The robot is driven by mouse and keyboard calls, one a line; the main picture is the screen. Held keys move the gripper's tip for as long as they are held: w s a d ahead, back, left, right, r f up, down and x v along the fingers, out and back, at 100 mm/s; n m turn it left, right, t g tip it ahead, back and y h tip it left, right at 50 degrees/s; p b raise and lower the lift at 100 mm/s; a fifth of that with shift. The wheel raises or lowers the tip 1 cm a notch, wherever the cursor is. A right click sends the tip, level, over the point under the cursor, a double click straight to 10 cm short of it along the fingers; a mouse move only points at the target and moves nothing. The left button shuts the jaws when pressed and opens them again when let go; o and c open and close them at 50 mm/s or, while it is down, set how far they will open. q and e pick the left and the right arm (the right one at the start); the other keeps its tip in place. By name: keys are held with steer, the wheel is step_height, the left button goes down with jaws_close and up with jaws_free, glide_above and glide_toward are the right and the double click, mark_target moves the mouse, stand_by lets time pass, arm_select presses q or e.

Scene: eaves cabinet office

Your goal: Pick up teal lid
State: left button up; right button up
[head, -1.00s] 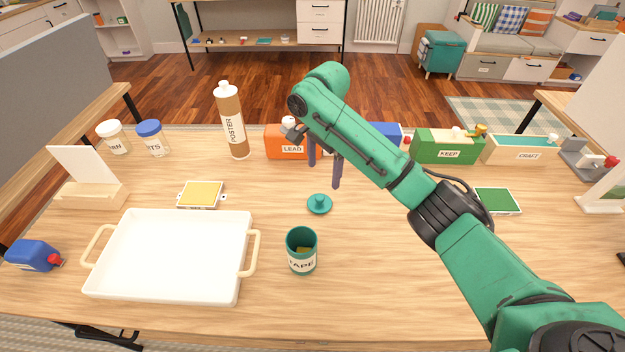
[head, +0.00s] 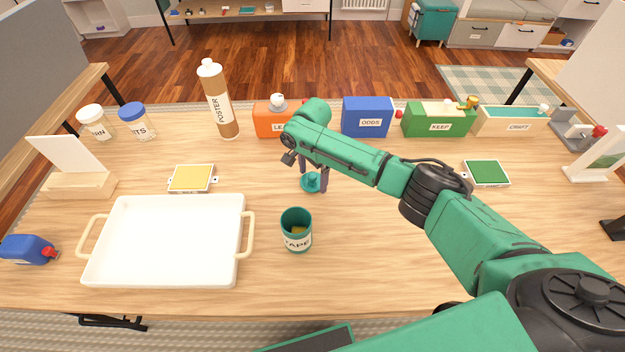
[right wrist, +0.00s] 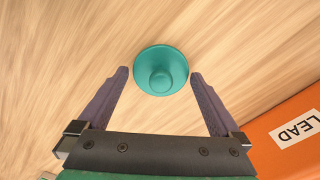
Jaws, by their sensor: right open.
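The teal lid (head: 310,182) lies on the wooden table, behind the open teal TAPE cup (head: 297,230). My right gripper (head: 313,188) is low over the lid, its two purple fingers on either side of it in the head view. In the right wrist view the lid (right wrist: 161,71) lies knob up, centred just ahead of the fingertips. The right gripper (right wrist: 159,77) is open and empty there, with a gap between each finger and the lid. My left gripper is not in view.
The orange LEAD box (head: 268,120) with a white item on top stands behind the gripper; it also shows in the right wrist view (right wrist: 290,145). A white tray (head: 170,240) stands at left. A yellow pad (head: 191,178) lies left of the lid. Table right of the cup is clear.

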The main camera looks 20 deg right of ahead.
mark_target(312, 175)
steer(key=shift+f, duration=0.25)
steer(key=c, duration=1)
steer(key=shift+r, duration=0.15)
step_height(312, 175, up, 20)
